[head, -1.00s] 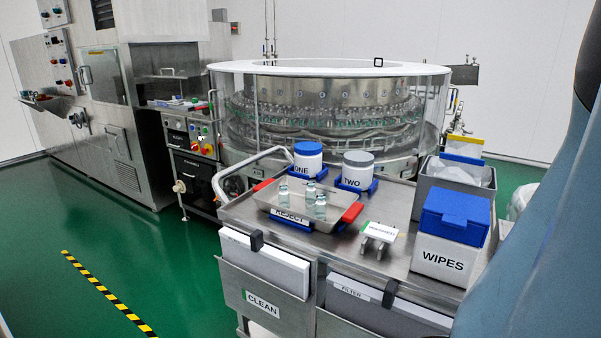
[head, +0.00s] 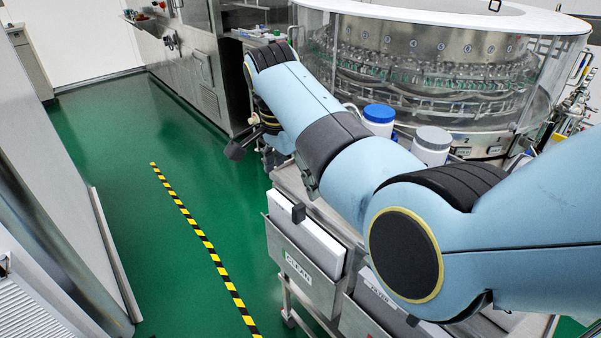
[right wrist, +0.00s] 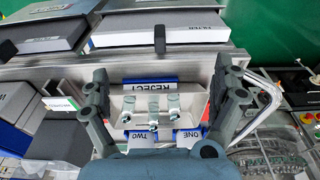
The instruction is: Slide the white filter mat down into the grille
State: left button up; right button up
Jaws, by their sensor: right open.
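A white filter mat (head: 308,225) with a black tab stands upright in the metal holder marked CLEAN on the front of the cart. A mat edge with a black tab and the word FILTER (right wrist: 185,36) shows in the right wrist view. A pale slatted grille (head: 30,312) is at the lower left of the head view, partly cut off. My right gripper (head: 250,142) is partly hidden behind its wrist. In the right wrist view its two fingers (right wrist: 160,85) are spread and empty, above the cart with the reject tray below. My left gripper is out of view.
The REJECT tray (right wrist: 118,103) holds several vials. Jars with a blue lid (head: 379,114) and a grey lid (head: 433,139) stand behind my arm. A second holder (head: 375,318) is beside the first. The green floor (head: 120,130) is clear left of the cart.

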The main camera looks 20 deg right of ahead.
aim_at(298, 206)
jog(key=f+b, duration=0.3)
jog(key=b, duration=0.1)
jog(key=f+b, duration=0.2)
jog(key=shift+w+d+f, duration=0.15)
jog(key=shift+d+f, duration=0.2)
jog(key=shift+w+d+f+b, duration=0.15)
jog(key=shift+f+b, duration=0.25)
jog(key=shift+f, duration=0.5)
jog(key=shift+d+f+b, duration=0.15)
jog(key=shift+f+b, duration=0.25)
jog(key=shift+f, duration=0.5)
grip_shut()
notch_tip(298, 206, up, 8)
jog(key=p, duration=0.8)
jog(key=shift+p, duration=0.3)
